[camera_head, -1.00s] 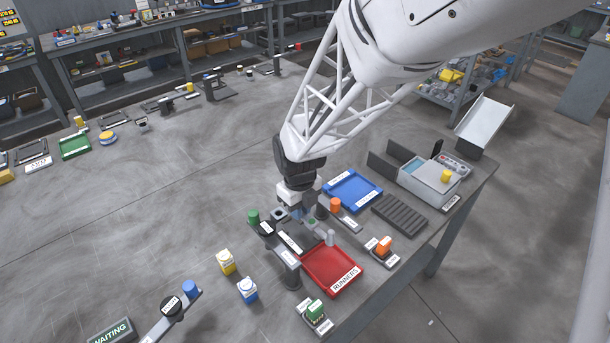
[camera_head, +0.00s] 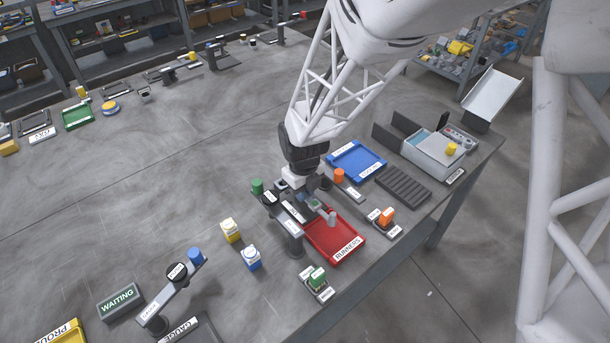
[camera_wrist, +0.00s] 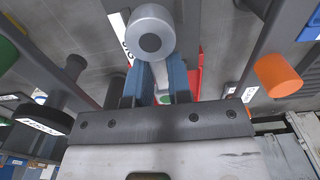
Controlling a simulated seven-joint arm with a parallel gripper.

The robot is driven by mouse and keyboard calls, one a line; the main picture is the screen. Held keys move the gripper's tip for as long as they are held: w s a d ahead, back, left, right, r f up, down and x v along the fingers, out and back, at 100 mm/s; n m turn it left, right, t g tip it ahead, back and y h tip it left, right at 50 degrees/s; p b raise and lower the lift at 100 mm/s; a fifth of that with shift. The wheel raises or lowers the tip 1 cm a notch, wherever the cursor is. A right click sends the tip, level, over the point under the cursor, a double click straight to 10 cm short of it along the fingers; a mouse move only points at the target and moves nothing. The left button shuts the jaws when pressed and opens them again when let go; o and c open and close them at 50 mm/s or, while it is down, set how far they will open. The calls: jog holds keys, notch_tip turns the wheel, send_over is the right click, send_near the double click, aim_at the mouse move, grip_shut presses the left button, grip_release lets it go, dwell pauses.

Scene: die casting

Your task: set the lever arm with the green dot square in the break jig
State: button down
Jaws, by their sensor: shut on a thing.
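My gripper (camera_head: 309,194) is low over the work station by the red tray. In the wrist view its blue fingers (camera_wrist: 160,82) are shut on a pale grey lever arm (camera_wrist: 162,74), and a green dot shows between them. The dark break jig (camera_head: 292,211) is under and beside the gripper. The gripper hides much of it, so I cannot tell whether the part is seated square.
A red runners tray (camera_head: 335,256) is just in front, and a blue tray (camera_head: 357,160) behind right. A green knob (camera_head: 257,186) and an orange knob (camera_head: 338,175) flank the gripper. Yellow (camera_head: 230,230) and blue-white (camera_head: 251,258) containers stand left, with open table beyond.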

jog(key=shift+f, duration=0.95)
jog(key=shift+f, duration=0.5)
dwell(2.4)
jog(key=c, duration=0.6)
grip_release()
jog(key=shift+c, duration=0.2)
jog(key=shift+r, duration=0.15)
jog(key=shift+r, duration=3.85)
jog(key=shift+d+r, duration=0.1)
